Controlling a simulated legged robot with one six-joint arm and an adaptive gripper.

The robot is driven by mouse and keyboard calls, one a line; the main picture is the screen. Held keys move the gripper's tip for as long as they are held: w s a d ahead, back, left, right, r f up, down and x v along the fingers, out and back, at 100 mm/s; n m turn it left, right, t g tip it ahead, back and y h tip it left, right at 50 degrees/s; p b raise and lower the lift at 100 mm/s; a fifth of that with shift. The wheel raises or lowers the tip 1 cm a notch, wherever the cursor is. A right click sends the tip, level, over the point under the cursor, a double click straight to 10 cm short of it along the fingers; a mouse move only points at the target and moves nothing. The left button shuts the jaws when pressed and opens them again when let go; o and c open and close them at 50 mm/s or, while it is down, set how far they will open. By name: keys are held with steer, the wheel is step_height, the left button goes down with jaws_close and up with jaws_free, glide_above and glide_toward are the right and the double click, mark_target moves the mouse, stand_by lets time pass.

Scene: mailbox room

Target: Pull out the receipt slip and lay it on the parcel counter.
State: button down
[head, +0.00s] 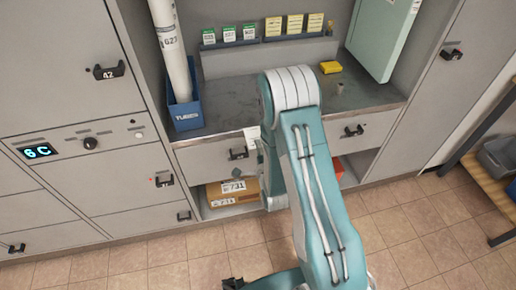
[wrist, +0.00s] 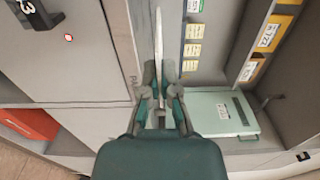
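A pale slip (wrist: 159,45), seen nearly edge-on in the wrist view, runs down between the two fingers of my gripper (wrist: 160,78). I cannot tell whether the fingers press on it. In the head view a small white paper (head: 252,134), likely the same slip, shows at the counter's front edge just left of my arm. My arm hides most of the gripper there. The parcel counter (head: 232,102) is a dark grey worktop above the drawers, with bare surface left of my arm.
A blue tubes box (head: 184,111) stands at the counter's left end. A yellow block (head: 330,67) and a tall pale green case (head: 383,35) are toward the back right. Cartons (head: 230,191) lie on the shelf below. A drawer handle (head: 238,154) juts out near the slip.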

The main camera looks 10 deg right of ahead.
mark_target(255, 136)
steer(key=shift+w+f, duration=0.15)
steer(key=shift+w, duration=0.25)
steer(key=shift+w+f, duration=0.1)
steer(key=shift+w, duration=0.25)
steer(key=shift+w+d+f, duration=0.1)
steer(key=shift+w+f, duration=0.25)
steer(key=shift+w, duration=0.55)
steer(key=shift+w+d+f, duration=0.1)
steer(key=shift+w+f, duration=0.2)
steer(key=shift+w, duration=0.55)
steer(key=shift+w+f, duration=0.35)
steer(key=shift+w, duration=0.55)
steer(key=shift+w+d+f, duration=0.25)
steer(key=shift+w+f, duration=0.05)
steer(key=shift+w, duration=0.25)
steer(key=shift+w+d+f, duration=0.2)
steer(key=shift+w+f, duration=0.05)
steer(key=shift+w, duration=0.25)
steer(key=shift+w+f, duration=0.1)
steer(key=shift+w, duration=0.05)
steer(key=shift+a, duration=0.15)
steer(key=shift+a, duration=0.1)
